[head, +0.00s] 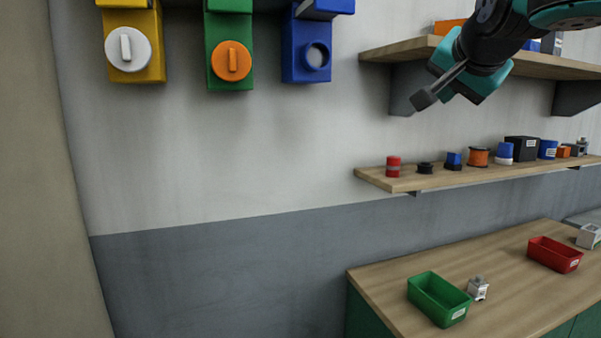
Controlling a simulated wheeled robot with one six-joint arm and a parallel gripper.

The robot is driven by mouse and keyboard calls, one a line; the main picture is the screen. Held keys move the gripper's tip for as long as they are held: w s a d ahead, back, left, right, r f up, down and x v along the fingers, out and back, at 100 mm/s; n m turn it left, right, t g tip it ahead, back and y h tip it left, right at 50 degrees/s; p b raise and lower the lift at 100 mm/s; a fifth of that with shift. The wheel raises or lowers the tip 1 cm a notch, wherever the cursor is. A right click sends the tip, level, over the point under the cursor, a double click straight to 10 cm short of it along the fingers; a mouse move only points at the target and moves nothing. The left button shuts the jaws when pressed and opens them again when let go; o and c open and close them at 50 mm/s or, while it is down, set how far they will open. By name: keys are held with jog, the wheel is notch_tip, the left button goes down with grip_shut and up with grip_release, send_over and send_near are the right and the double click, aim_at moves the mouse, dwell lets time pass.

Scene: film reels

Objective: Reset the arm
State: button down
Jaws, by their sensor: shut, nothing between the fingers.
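My gripper (424,98) shows at the upper right in the head view, at the end of my teal and black arm. It points down and to the left and is shut with nothing held. It appears in front of the wall, below the upper shelf (400,48) and above the lower shelf (430,181) in the picture. No object touches it.
The lower shelf holds a red cylinder (393,166), an orange spool (478,156), a black box (521,148) and several other items. A green bin (437,301) and a red bin (554,256) stand on the counter (400,272). Yellow (150,70), green (219,50) and blue (292,60) units hang at upper left.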

jog(key=s+a+f+n+g+y, duration=0.1)
jog(key=s+a+f+n+g, duration=0.15)
jog(key=f, duration=0.35)
jog(key=s+a+f+n+g+y, duration=0.2)
jog(key=s+f+n, duration=0.2)
jog(key=f, duration=0.2)
jog(key=s+a+f+n+g+y, duration=0.1)
jog(key=s+f+n+g, duration=0.3)
jog(key=s+f, duration=0.4)
jog(key=s+a+f+n+g+y+b, duration=0.1)
jog(key=s+a+f+n+g, duration=0.2)
jog(key=s+f, duration=0.5)
jog(key=s+n+g, duration=0.1)
jog(key=s+n, duration=0.1)
jog(key=s, duration=0.4)
jog(key=shift+s+a+f, duration=0.25)
jog(key=shift+s+f, duration=0.05)
jog(key=shift+s, duration=0.1)
